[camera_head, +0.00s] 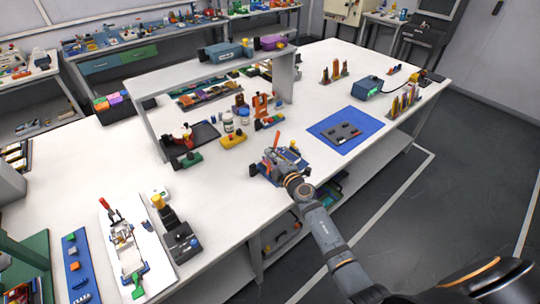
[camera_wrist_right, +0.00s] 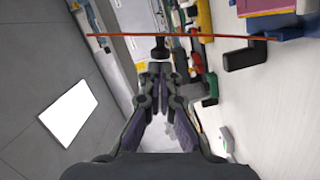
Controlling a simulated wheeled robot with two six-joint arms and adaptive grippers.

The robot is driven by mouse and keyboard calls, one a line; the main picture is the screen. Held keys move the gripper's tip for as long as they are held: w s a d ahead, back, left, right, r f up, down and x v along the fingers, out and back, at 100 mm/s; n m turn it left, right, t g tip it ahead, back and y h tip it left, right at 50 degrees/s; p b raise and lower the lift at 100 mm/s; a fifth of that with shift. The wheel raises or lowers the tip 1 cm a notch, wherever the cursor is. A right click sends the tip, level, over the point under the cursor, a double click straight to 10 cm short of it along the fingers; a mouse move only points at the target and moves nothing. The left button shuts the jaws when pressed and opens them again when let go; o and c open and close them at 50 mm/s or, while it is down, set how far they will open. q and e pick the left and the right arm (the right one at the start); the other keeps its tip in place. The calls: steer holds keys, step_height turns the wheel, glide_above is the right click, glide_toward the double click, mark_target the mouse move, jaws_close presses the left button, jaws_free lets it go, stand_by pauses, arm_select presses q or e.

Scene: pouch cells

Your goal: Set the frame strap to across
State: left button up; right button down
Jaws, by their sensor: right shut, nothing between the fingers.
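A small blue frame (camera_head: 293,156) sits near the front edge of the white table, partly hidden by my right gripper. A thin orange-red strip (camera_head: 278,139), which looks like the frame strap, sticks up beside it. In the right wrist view, a long thin orange-red strip (camera_wrist_right: 215,38) crosses the picture just beyond the fingertips, with a black knob (camera_wrist_right: 159,47) at its middle. My right gripper (camera_wrist_right: 153,72) is shut and empty, its tips close to the knob; I cannot tell whether they touch. It also shows in the head view (camera_head: 283,171). My left gripper is out of view.
A blue mat (camera_head: 326,137) with a dark grey plate (camera_head: 346,132) lies to the right. A white board with a clamp (camera_head: 127,250) lies at the front left.

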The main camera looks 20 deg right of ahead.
steer(key=w+d+f+m+g+p, duration=0.1)
steer(key=d+f+m, duration=0.1)
steer(key=d+m, duration=0.1)
steer(key=w+d+f+m+y+p, duration=0.1)
steer(key=w+d+f+m, duration=0.1)
steer(key=d+m, duration=0.1)
steer(key=w+d+f+m+g+y+p, duration=0.1)
steer(key=d+f+m, duration=0.1)
steer(key=d+m, duration=0.1)
steer(key=shift+w+d+m+g, duration=0.15)
steer(key=shift+w+d, duration=0.05)
steer(key=shift+d, duration=0.25)
steer(key=shift+w+d+m+g, duration=0.15)
steer(key=shift+d, duration=0.3)
steer(key=shift+w+d+f+b, duration=0.15)
steer(key=shift+d+f+b, duration=0.2)
steer(key=shift+f+b, duration=0.45)
steer(key=shift+w+d+f+b, duration=0.1)
steer(key=shift+d+f+b, duration=0.2)
steer(key=shift+f+b, duration=0.45)
steer(key=shift+r, duration=0.15)
steer(key=r+p, duration=0.1)
steer(key=p, duration=0.1)
steer(key=r+p, duration=0.4)
steer(key=shift+s+d+r, duration=0.2)
steer(key=shift+s, duration=0.1)
steer(key=f+p+v, duration=0.1)
steer(key=p+v, duration=0.2)
steer(key=v, duration=0.5)
steer(key=shift+s+d, duration=0.45)
